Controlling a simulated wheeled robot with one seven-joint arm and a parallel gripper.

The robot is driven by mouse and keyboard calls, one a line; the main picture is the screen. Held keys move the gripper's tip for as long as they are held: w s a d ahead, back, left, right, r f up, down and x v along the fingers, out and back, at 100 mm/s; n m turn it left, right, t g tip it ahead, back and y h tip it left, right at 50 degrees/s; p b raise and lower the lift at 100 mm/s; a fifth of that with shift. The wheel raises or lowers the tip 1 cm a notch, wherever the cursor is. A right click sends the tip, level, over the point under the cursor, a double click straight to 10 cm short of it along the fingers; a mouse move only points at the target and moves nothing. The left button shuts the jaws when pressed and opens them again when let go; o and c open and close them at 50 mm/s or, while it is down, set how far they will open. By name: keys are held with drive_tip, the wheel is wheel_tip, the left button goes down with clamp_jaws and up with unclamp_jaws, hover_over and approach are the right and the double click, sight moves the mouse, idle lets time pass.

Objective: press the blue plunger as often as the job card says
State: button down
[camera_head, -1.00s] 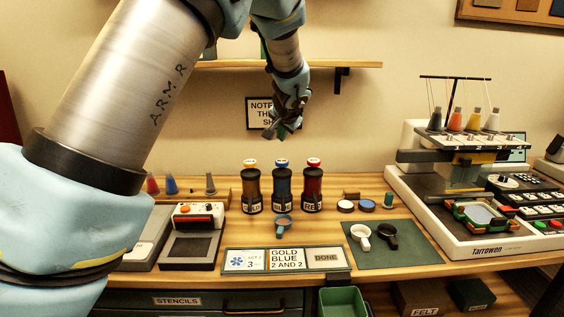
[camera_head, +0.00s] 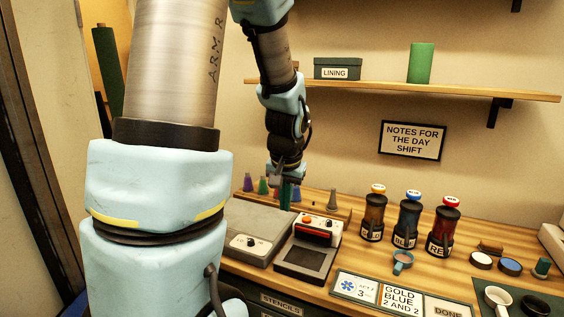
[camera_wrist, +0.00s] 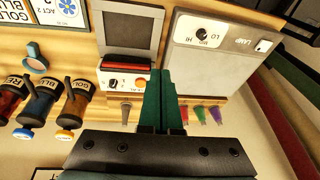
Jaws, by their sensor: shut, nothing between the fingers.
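The blue dispenser (camera_head: 408,222), a dark bottle with a blue plunger cap (camera_head: 413,194), stands between the gold dispenser (camera_head: 373,217) and the red dispenser (camera_head: 443,227). In the wrist view it appears upside down at the left (camera_wrist: 38,103). The job card (camera_head: 400,300) reads "GOLD BLUE 2 AND 2", beside a panel (camera_head: 356,287) with a blue flower, "ACT 2" and "3". My gripper (camera_head: 285,204) is shut and empty, its green fingers (camera_wrist: 160,76) low over the left of the bench, left of the dispensers.
A grey device with an orange button (camera_head: 313,242) and a grey dial box (camera_head: 246,234) lie near my gripper. Coloured cones (camera_head: 263,186) stand behind them. A "DONE" panel (camera_head: 443,309) ends the card strip. A shelf (camera_head: 420,90) runs above.

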drive_tip(key=s+a+f+n+g, duration=0.1)
drive_tip(key=s+a+n, duration=0.2)
drive_tip(key=s+a, duration=0.4)
drive_tip(key=s, duration=0.3)
drive_tip(key=shift+s+a+f+g, duration=0.2)
drive_tip(key=shift+s+a+g, duration=0.05)
drive_tip(key=shift+g, duration=0.15)
drive_tip(key=shift+w, duration=0.1)
idle(1.3)
